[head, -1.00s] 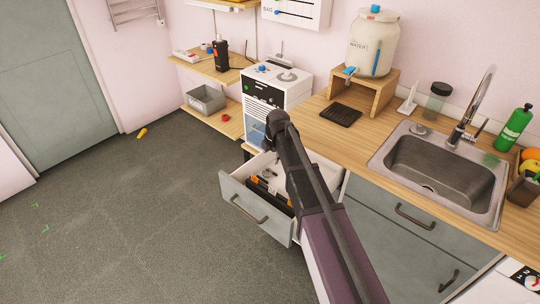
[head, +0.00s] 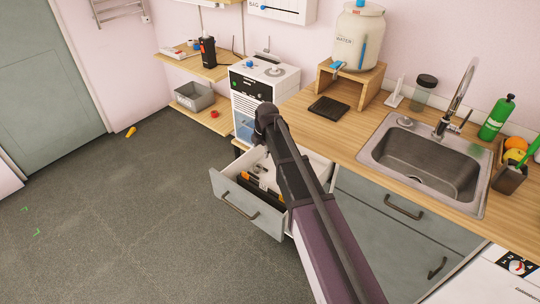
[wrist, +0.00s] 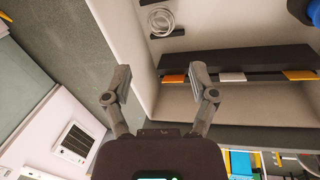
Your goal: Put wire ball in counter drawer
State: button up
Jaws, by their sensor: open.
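The counter drawer (head: 246,206) is pulled out below the worktop, with a black and orange organiser partly visible inside. In the wrist view the drawer's pale inside (wrist: 133,50) fills the upper middle. A pale looped coil, which looks like the wire ball (wrist: 160,23), lies on a light surface there, apart from my fingers. My gripper (wrist: 160,82) is open with nothing between its fingertips, over or beside the drawer's edge; its exact height is unclear. In the head view my arm covers part of the drawer and hides the fingers.
A sink (head: 425,165) and tap are set in the wooden worktop (head: 317,119) at right. A water dispenser (head: 358,38) on a wooden stand is behind. A white cabinet unit (head: 262,88) stands just behind the drawer. Grey floor at left is mostly clear.

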jog(key=shift+d, duration=0.1)
jog(key=s+d+m, duration=0.5)
jog(key=d+m, duration=0.1)
jog(key=s+d+m+h, duration=0.1)
jog(key=s+d+m, duration=0.5)
jog(key=m, duration=0.1)
jog(key=shift+s+d+f+g, duration=0.15)
jog(key=shift+s+g, duration=0.15)
jog(key=shift+g, duration=0.1)
jog(key=s+d+m+g, duration=0.1)
jog(key=s+d+m, duration=0.7)
jog(key=s+m, duration=0.4)
jog(key=shift+s+d+m+h, duration=0.15)
jog(key=shift+d+m+h, duration=0.2)
jog(key=shift+m, duration=0.25)
